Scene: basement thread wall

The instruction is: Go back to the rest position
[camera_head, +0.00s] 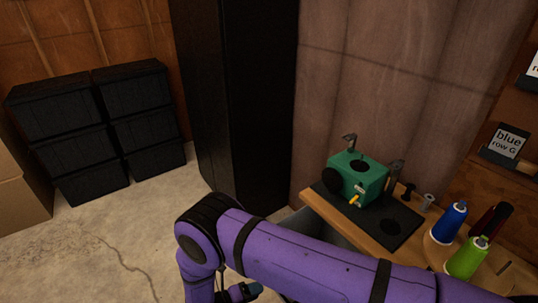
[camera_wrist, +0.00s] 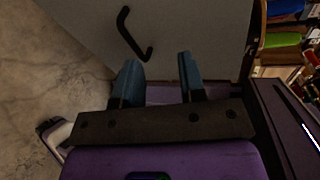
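My gripper (camera_wrist: 158,82) shows in the wrist view with its two blue fingers apart and nothing between them. Beyond the fingers is a grey panel with a black bent handle (camera_wrist: 133,36), apart from the fingers. In the head view my purple arm crosses the bottom of the picture and bends down at the left. Part of my gripper (camera_head: 244,291) shows low at the bottom edge, below the arm, mostly hidden.
Black bins (camera_head: 85,125) and a tall black cabinet (camera_head: 235,100) stand behind.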

